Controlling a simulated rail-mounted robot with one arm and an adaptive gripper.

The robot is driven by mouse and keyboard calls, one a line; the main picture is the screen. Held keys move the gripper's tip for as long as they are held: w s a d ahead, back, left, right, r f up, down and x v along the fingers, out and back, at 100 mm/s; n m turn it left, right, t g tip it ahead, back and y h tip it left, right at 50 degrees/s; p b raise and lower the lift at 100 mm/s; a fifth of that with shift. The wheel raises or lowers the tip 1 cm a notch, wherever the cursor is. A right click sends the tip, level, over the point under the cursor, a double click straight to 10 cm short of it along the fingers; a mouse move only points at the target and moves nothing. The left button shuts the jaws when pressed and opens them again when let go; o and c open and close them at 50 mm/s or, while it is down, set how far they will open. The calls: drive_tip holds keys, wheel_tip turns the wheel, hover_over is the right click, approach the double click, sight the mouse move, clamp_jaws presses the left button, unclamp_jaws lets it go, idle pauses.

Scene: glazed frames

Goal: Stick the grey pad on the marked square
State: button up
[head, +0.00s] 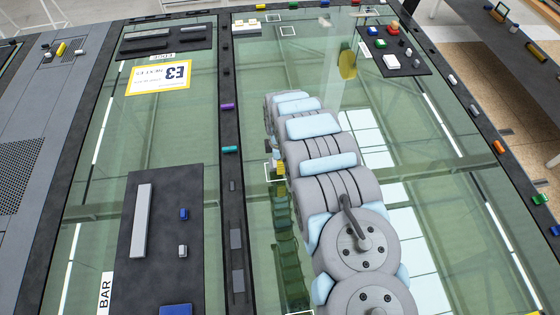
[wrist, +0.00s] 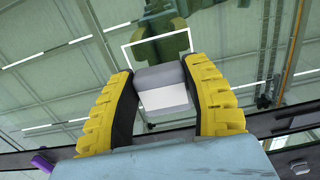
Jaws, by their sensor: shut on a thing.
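My gripper (wrist: 160,88) shows in the wrist view with its two yellow-backed fingers on either side of the grey pad (wrist: 160,76). It is shut on the pad, whose near face (wrist: 164,97) is paler. A white square outline (wrist: 150,37) on the glass shows just beyond the pad, and the pad overlaps its lower part in the picture. I cannot tell whether the pad touches the glass. In the head view a white outline (head: 268,179) shows left of my arm, beside a bit of yellow finger (head: 281,169). My arm hides most of the gripper there, and the pad is not clear.
Another white square outline (head: 287,31) lies at the far end of the pane. A dark mat with small blocks (head: 402,64) is at the far right. A black board with a grey bar (head: 142,220) lies on the left pane. Small coloured pieces sit along the dark frame bars.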

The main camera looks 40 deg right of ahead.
drive_tip(key=shift+f, duration=0.1)
idle(0.6)
drive_tip(key=shift+f+b, duration=0.55)
drive_tip(key=shift+f, duration=0.5)
drive_tip(key=shift+f, duration=0.2)
drive_tip(key=shift+f, duration=0.4)
idle(1.1)
drive_tip(key=o, duration=0.8)
drive_tip(key=shift+r, duration=0.1)
drive_tip(key=shift+r, duration=5.9)
